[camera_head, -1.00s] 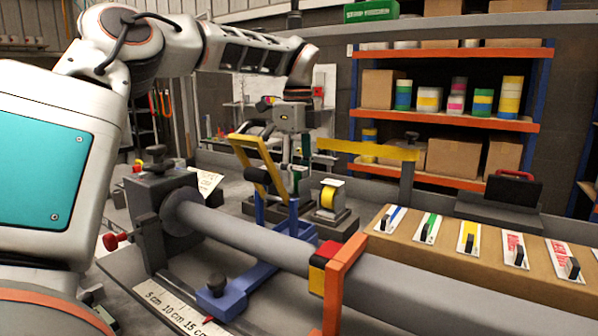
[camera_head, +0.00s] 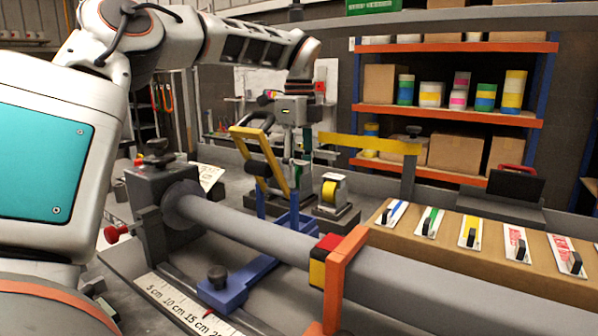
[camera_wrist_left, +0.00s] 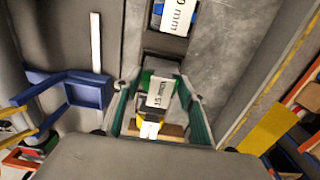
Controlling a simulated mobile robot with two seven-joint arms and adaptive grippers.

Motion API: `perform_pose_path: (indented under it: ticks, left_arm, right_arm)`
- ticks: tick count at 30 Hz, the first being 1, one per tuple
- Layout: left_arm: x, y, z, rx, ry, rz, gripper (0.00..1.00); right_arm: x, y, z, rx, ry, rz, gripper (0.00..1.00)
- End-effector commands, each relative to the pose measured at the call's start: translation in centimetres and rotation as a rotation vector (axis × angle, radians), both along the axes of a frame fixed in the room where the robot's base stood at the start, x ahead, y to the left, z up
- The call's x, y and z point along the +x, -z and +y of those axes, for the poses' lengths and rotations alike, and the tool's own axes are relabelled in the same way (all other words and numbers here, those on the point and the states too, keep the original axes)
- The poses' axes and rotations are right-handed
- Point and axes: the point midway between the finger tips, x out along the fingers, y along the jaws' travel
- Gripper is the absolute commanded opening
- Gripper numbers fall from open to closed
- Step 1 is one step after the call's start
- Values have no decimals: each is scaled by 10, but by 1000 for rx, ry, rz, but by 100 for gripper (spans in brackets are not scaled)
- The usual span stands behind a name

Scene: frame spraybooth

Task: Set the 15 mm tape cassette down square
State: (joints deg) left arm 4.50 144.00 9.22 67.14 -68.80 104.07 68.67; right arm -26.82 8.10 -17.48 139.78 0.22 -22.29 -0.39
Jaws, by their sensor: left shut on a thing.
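My left gripper (camera_head: 297,165) points down behind the yellow-padded lever of the blue stand. In the left wrist view its green-lined fingers stand on both sides of the 15 mm tape cassette (camera_wrist_left: 158,93), shut on it. The cassette shows a white "15 mm" label, a green edge and a yellow part. A dark block lies just beyond it; I cannot tell whether the cassette touches anything below. In the head view the held cassette is mostly hidden by the lever and fingers. My right gripper is not in view.
Another cassette (camera_wrist_left: 176,14) with a blue edge and partly cut-off label sits beyond. A cassette with yellow tape (camera_head: 330,190) stands on a dark base. The yellow-padded lever (camera_head: 263,160), the grey roller (camera_head: 240,227) and a yellow bar (camera_head: 368,145) are close obstacles.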

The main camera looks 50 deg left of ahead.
Motion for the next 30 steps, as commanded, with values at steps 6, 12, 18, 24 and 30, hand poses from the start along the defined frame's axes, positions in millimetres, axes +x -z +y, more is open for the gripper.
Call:
perform_pose_path:
  ticks: [6, 12, 18, 24, 30]
  left_arm:
    - [0, -1, 0, 0, 0, -1, 18]
    - [0, 2, 0, 0, 0, 0, 18]
    - [0, 4, 0, 0, -1, 0, 18]
    - [0, 3, 0, 0, 0, -1, 18]
    - [0, 3, 0, 0, 0, -1, 18]
  right_arm:
    - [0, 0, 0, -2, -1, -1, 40]
    - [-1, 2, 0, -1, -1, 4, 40]
    - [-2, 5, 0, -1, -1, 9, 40]
    - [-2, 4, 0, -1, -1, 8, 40]
    - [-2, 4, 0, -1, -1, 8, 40]
